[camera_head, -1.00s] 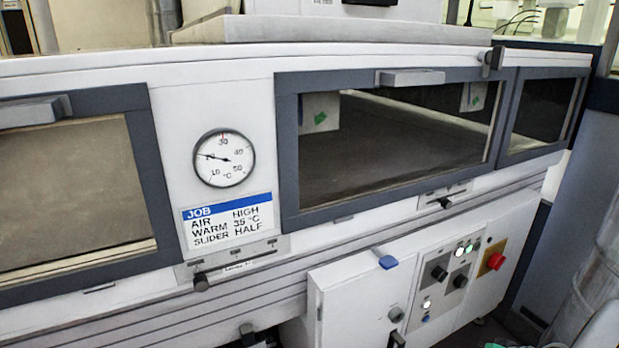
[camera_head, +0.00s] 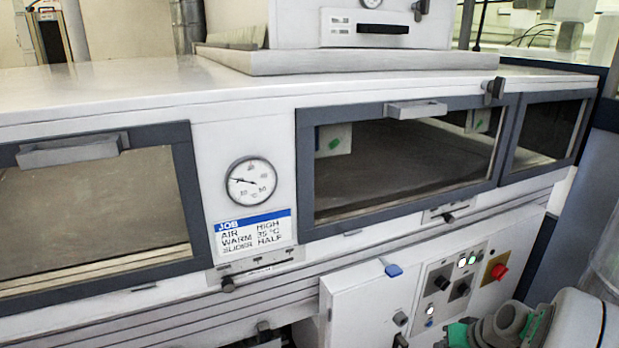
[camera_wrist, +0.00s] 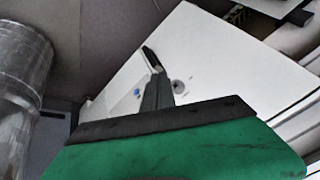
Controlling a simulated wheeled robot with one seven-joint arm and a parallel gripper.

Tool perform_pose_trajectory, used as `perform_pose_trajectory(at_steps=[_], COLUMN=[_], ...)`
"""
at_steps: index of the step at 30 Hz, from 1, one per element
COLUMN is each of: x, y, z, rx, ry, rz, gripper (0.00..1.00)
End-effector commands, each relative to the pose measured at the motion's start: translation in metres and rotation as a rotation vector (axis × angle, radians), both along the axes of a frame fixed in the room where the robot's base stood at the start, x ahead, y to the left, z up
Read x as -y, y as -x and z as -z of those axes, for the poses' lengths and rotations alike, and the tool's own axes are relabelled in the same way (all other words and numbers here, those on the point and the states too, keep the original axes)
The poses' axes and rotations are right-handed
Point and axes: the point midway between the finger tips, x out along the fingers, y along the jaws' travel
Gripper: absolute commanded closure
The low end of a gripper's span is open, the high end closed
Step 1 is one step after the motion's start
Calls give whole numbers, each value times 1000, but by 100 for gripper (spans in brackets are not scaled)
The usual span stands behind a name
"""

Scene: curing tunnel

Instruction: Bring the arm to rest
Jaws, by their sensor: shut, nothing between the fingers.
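My gripper (camera_wrist: 152,60) shows in the wrist view, beyond its green body and dark front bar. Its narrow grey fingers with a dark tip are together, with nothing held between them. They point toward a white panel (camera_wrist: 225,65); I cannot tell the gap between them. In the head view, part of my arm (camera_head: 505,328), grey and green, is at the lower right corner, in front of the machine's lower side. The fingers cannot be made out there.
The white tunnel (camera_head: 240,115) has dark-framed windows, a gauge (camera_head: 251,181) and a job card (camera_head: 254,232). Below, a white cabinet (camera_head: 365,310) juts out beside a control panel (camera_head: 450,285) with lit lamps and a red button (camera_head: 499,271). A grey duct (camera_wrist: 22,75) stands left in the wrist view.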

Motion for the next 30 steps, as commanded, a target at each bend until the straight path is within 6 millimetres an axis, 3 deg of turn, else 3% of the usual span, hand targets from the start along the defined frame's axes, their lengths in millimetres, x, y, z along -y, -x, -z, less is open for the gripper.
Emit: perform_pose_trajectory(at_steps=[1, 5, 9, 13, 15, 18, 30], x=[-19, -74, -147, -190, -201, -206, -206], y=[-2, 7, 42, 86, 102, 114, 114], z=[-33, -100, -194, -253, -268, -273, -268], rx=[-19, -90, -160, -190, -196, -201, -202], ry=[23, 92, 193, 258, 273, 282, 284], rz=[-30, -95, -156, -174, -173, -169, -168], gripper=[100, 100, 100, 100, 100, 100, 100])
